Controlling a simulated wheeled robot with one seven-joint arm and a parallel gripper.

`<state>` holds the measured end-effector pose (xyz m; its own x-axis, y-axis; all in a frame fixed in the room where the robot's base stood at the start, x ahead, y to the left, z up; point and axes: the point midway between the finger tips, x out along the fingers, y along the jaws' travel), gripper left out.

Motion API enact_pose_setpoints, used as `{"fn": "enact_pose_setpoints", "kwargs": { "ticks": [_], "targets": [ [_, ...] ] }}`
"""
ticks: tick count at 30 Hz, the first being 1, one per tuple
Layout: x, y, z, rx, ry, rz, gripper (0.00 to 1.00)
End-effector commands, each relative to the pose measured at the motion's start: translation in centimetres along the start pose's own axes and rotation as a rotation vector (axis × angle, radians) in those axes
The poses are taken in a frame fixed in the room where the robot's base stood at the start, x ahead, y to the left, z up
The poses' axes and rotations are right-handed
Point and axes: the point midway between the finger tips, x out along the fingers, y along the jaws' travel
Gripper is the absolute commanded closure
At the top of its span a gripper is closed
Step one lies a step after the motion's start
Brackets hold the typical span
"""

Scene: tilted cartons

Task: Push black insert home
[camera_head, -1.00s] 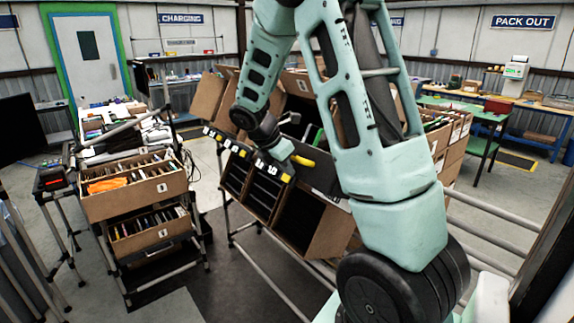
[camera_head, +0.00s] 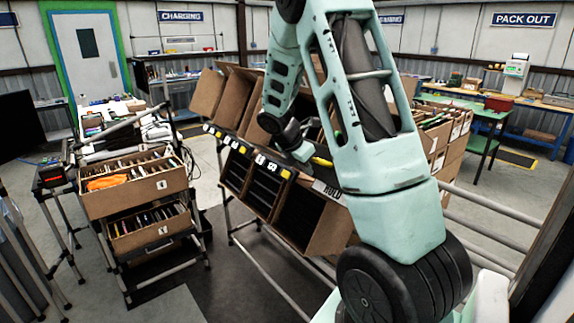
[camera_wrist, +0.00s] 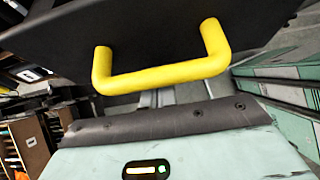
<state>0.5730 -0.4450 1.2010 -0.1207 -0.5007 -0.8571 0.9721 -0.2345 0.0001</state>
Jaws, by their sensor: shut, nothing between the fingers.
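The black insert (camera_wrist: 150,28) fills the top of the wrist view as a dark panel with a yellow U-shaped handle (camera_wrist: 160,75). The handle shows in the head view as a yellow bar (camera_head: 322,161) above the HOLD label (camera_head: 327,190), largely hidden by my arm. My gripper (camera_wrist: 165,122) is shut and empty, its dark front edge just below the handle in the wrist view. In the head view my gripper (camera_head: 303,151) is beside the handle's left end. I cannot tell whether it touches the insert. How deep the insert sits is hidden.
Tilted open cartons (camera_head: 310,222) stand on a rack with a numbered label rail (camera_head: 245,149). A cart with filled cartons (camera_head: 135,190) stands at left. Metal rails (camera_head: 490,225) run at right. Clear floor lies between the cart and rack.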

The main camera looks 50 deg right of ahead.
Motion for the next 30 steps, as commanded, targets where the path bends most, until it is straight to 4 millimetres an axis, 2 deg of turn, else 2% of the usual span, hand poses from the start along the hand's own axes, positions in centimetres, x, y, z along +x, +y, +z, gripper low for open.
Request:
{"fn": "enact_pose_setpoints", "kwargs": {
  "ticks": [1, 6, 15, 21, 30],
  "targets": [
    [1.1, -0.1, 0.6, 0.002, -0.001, -0.004, 1.00],
    [3.8, -0.1, 2.2, 0.001, -0.001, -0.004, 1.00],
    [7.5, -0.1, 4.5, 0.001, -0.001, -0.002, 1.00],
    [8.9, 0.0, 5.4, 0.000, -0.001, -0.001, 1.00],
    [9.7, 0.0, 5.8, 0.000, 0.000, 0.000, 1.00]
  ]
}}
